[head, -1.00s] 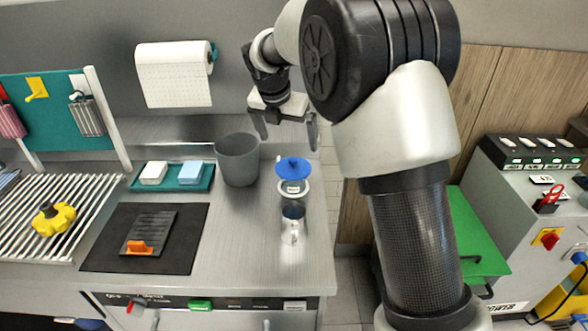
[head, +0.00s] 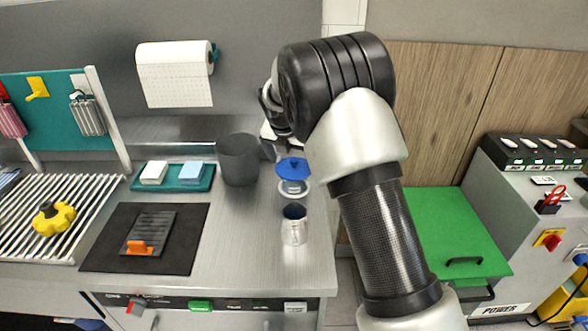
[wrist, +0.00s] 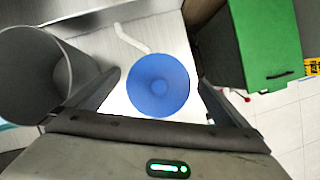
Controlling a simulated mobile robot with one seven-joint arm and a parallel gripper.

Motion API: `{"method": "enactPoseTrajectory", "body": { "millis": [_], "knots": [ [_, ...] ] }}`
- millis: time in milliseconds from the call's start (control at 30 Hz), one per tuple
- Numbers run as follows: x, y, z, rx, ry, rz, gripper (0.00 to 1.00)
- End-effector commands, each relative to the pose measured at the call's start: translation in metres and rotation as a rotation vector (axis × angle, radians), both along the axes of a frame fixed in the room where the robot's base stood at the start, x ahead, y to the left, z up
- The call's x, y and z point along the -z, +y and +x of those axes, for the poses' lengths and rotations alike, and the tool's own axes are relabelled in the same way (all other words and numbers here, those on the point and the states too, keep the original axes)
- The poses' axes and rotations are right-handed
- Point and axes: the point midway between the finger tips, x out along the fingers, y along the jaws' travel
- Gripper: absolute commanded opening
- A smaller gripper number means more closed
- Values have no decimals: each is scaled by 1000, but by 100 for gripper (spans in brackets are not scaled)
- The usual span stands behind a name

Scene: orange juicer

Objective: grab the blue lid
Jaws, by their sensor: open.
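In the wrist view the lid (wrist: 158,85) shows from above, between my gripper's two fingers (wrist: 160,95). The fingers are spread wide and empty, and I see no contact with the lid. In the head view my gripper (head: 272,142) is behind the lid, largely hidden by my arm.
A grey bin (head: 238,160) stands close on the left of the lid; its rim (wrist: 75,45) is near the left finger. A tray with sponges (head: 140,185) lies further left. The counter's right edge is close.

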Motion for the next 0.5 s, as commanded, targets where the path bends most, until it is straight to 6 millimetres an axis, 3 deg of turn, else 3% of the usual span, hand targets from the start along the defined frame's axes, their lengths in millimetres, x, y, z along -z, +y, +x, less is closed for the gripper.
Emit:
{"method": "enactPoseTrajectory", "body": {
  "millis": [100,300,500],
  "knots": [
    [-1,0,0,0,0,0,97],
    [-1,0,0,0,0,0,63],
    [-1,0,0,0,0,0,61]
  ]
}}
